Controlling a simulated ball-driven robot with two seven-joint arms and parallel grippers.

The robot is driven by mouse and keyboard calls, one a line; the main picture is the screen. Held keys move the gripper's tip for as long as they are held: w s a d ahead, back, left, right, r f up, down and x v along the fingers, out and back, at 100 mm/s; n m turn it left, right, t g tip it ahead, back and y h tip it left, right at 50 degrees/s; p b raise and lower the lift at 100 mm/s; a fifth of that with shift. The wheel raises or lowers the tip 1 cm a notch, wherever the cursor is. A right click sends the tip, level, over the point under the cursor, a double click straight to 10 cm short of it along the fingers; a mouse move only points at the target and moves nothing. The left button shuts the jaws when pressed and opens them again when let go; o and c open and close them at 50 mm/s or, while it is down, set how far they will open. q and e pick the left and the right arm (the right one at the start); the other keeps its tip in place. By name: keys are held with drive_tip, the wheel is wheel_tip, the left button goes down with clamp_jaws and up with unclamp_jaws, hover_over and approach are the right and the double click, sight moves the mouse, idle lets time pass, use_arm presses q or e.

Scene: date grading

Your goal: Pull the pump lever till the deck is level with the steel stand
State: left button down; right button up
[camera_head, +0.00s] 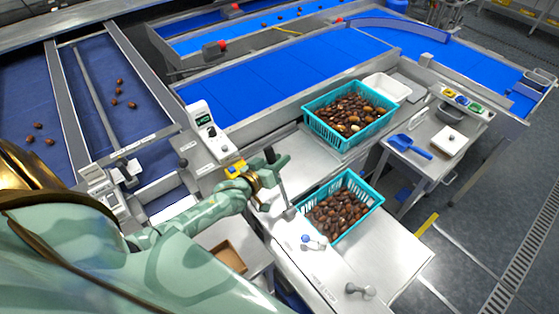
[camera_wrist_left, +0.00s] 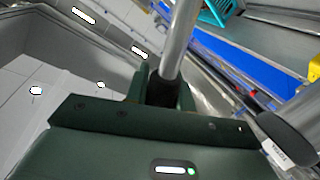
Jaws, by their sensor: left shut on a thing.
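My left gripper (camera_head: 268,172) is shut around the pump lever (camera_head: 284,193), a thin steel rod that rises slanting from the flat metal top. In the left wrist view the lever (camera_wrist_left: 180,45) stands between the dark fingers, with a black grip low between them. A metal deck (camera_head: 385,262) carries a teal crate (camera_head: 376,204) of brown dates. Behind it a steel stand (camera_head: 302,152) carries another teal crate (camera_head: 312,125) of dates. The deck looks lower than this stand, but the exact height difference is hard to tell. My right gripper is not in view.
A side table (camera_head: 413,174) at the right holds a blue scoop (camera_head: 409,146) and a white box. A white tray (camera_head: 389,88) lies behind the far crate. Blue belts (camera_head: 265,90) run behind. A small brown tray (camera_head: 229,256) sits below my arm. Open floor lies at right.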

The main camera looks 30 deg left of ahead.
use_arm(q)
drive_tip(key=d+m, duration=0.1)
drive_tip(key=s+d+r+p, duration=0.1)
drive_tip(key=shift+d+r+m+t+y, duration=0.2)
drive_tip(key=shift+d+m+t+y, duration=0.1)
drive_tip(key=shift+m+t, duration=0.1)
drive_tip(key=d, duration=0.1)
drive_tip(key=d+m, duration=0.1)
drive_tip(key=s+d+m, duration=0.1)
drive_tip(key=shift+d+r, duration=0.2)
drive_tip(key=shift+r, duration=0.15)
